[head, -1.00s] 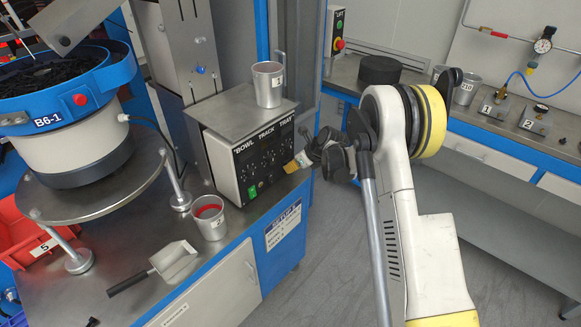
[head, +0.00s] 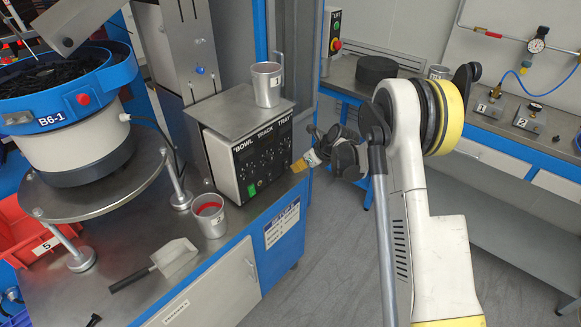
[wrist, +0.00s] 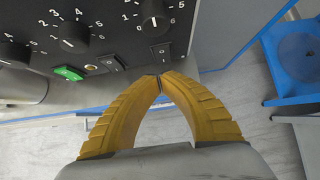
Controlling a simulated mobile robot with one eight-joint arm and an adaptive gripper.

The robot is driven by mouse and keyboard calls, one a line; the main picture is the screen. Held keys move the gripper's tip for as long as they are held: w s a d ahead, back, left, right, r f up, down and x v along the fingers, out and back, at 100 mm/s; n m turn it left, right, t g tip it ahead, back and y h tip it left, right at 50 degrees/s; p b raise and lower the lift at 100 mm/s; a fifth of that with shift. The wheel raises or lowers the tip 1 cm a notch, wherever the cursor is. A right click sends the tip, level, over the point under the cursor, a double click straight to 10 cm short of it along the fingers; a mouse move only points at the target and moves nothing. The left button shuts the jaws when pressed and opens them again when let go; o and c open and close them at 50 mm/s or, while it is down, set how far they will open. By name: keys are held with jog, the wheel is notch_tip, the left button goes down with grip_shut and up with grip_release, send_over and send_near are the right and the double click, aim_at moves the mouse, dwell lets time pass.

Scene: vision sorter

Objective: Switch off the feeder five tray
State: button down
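The control box (head: 237,190), a dark panel with columns labelled BOWL, TRACK and TRAY, stands on the bench. In the wrist view its panel (wrist: 125,45) shows numbered knobs, a green switch (wrist: 69,73) at the lower left, and black rocker switches below the knobs. The rightmost rocker (wrist: 160,52) lies below the rightmost visible knob (wrist: 155,20). My gripper (head: 296,166) has yellow fingers and is at the box's right side. In the wrist view the fingertips (wrist: 160,78) meet with nothing between them, just below the rightmost rocker. Contact cannot be told.
A metal cup (head: 267,86) stands on the box's top plate. Another cup with red inside (head: 210,214) and a scoop (head: 172,258) are on the bench (head: 225,245). The bowl feeder B6-1 (head: 75,145) is at left. Open floor (head: 330,245) lies to the right.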

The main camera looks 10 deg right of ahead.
jog(key=p+v, duration=0.4)
jog(key=v, duration=0.6)
jog(key=shift+a+r, duration=0.15)
jog(key=s+a+r+n+h, duration=0.1)
jog(key=s+a+r+n, duration=0.1)
jog(key=s+r+n, duration=0.55)
jog(key=s+a+r+n+h, duration=0.1)
jog(key=s+a+r+n, duration=0.2)
jog(key=s+r+n, duration=0.45)
jog(key=s+r+n+h, duration=0.2)
jog(key=s+n, duration=1.1)
jog(key=s, duration=0.8)
jog(key=shift+r+n+t+h, duration=0.4)
jog(key=shift+a, duration=0.1)
